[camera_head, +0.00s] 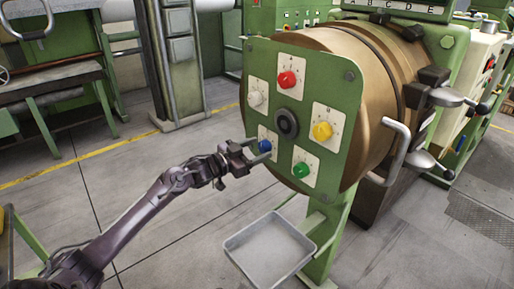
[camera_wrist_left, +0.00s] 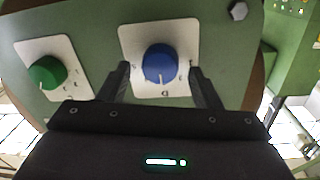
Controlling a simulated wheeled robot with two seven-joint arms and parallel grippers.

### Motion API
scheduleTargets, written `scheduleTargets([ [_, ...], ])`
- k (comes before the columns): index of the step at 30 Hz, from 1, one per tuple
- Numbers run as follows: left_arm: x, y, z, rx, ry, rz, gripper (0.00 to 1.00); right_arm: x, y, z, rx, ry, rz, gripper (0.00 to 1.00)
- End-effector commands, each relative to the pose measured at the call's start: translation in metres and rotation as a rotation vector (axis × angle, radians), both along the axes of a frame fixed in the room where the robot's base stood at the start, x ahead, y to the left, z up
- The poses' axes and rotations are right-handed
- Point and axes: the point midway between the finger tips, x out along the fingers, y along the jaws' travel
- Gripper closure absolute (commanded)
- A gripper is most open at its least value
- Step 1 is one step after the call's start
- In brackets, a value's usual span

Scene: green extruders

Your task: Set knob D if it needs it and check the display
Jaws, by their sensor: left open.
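The blue knob (camera_head: 265,145) sits on a white plate at the lower left of the green panel (camera_head: 330,95). In the left wrist view the blue knob (camera_wrist_left: 160,63) shows a white pointer mark toward the bottom of the picture, where a letter that looks like D is printed. My left gripper (camera_head: 261,151) is open, its fingers (camera_wrist_left: 162,86) on either side of the blue knob, with gaps visible; contact cannot be told. The display strip (camera_head: 395,7) lettered A to E is at the top edge; its readings are cut off. My right gripper is out of view.
Red (camera_head: 287,79), yellow (camera_head: 322,131), green (camera_head: 301,169) and white (camera_head: 255,98) knobs surround a dark hub (camera_head: 286,123) on the panel. A grey tray (camera_head: 238,240) is below. Levers and a curved handle (camera_head: 397,150) stick out at right. Floor at left is clear.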

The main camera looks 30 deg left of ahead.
Motion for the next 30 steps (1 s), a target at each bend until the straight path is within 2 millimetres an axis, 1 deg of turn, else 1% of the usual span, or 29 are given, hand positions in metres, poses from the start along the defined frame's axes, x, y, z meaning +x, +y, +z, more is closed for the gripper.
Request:
scheduleTargets([
  [3, 0.004, -0.0014, 0.0003, 0.001, 0.0, 0.0, 0.42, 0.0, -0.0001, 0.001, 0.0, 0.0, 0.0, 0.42],
  [10, 0.0042, -0.0018, -0.0004, 0.001, 0.0, 0.0, 0.42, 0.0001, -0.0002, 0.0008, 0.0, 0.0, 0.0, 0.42],
  [11, 0.0042, -0.0019, -0.0004, 0.001, 0.0, 0.0, 0.43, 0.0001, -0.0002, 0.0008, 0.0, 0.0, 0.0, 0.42],
  [18, 0.0041, -0.0018, -0.0003, 0.001, 0.0, 0.0, 0.75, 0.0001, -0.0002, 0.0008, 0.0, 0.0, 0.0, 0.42],
  [21, 0.0041, -0.0018, -0.0003, 0.001, 0.0, 0.0, 0.86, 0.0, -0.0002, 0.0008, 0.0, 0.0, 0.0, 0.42],
  [30, 0.0041, -0.0022, -0.0011, 0.042, -0.015, 0.0, 0.86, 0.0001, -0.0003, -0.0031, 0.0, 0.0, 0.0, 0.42],
])
